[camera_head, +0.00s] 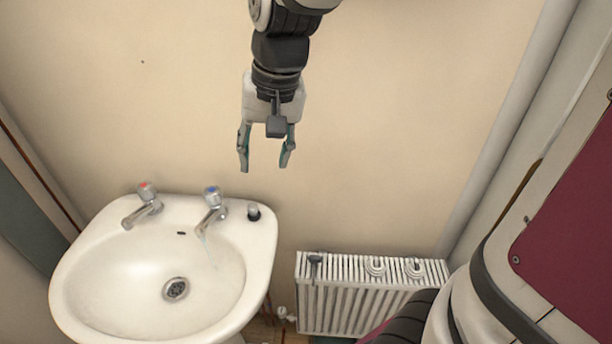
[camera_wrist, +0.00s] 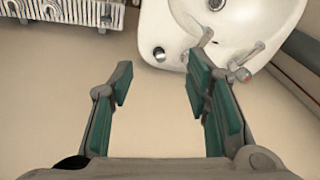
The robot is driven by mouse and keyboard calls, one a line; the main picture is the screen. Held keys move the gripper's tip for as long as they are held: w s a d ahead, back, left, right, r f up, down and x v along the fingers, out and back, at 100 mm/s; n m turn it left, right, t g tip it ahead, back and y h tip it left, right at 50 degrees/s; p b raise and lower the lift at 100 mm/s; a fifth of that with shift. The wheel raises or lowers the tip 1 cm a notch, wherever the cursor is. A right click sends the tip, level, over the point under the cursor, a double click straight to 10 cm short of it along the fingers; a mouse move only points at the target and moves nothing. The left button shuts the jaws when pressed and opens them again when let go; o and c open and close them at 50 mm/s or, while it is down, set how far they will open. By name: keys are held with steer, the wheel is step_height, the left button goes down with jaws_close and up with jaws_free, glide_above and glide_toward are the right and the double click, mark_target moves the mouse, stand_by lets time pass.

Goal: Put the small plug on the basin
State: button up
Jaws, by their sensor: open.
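The white basin (camera_head: 85,275) stands at the lower left in the head view and at the top right in the wrist view (camera_wrist: 150,25). A small dark, plug-like piece with a grey top (camera_head: 253,212) sits on the basin's back right corner; it shows as a round grey piece in the wrist view (camera_wrist: 159,54). My gripper (camera_head: 265,162) is open and empty, pointing down above and behind that corner. In the wrist view its green-padded fingers (camera_wrist: 159,85) are spread apart, touching nothing.
A red-marked tap (camera_head: 145,205) and blue-marked tap (camera_head: 212,207) stand on the basin's back rim. The drain (camera_head: 176,288) is uncovered. A white radiator (camera_head: 350,300) at right carries a dark T-shaped piece (camera_head: 314,262) and two pale rings (camera_head: 375,267). A pipe (camera_head: 495,130) runs up the corner.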

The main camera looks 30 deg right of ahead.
steer(key=s+r+n+t, duration=0.1)
steer(key=s+n, duration=0.1)
steer(key=s, duration=0.6)
steer(key=s+d+r+n+t+h, duration=0.1)
steer(key=s+r+n, duration=0.1)
steer(key=s, duration=0.6)
steer(key=shift+n, duration=0.3)
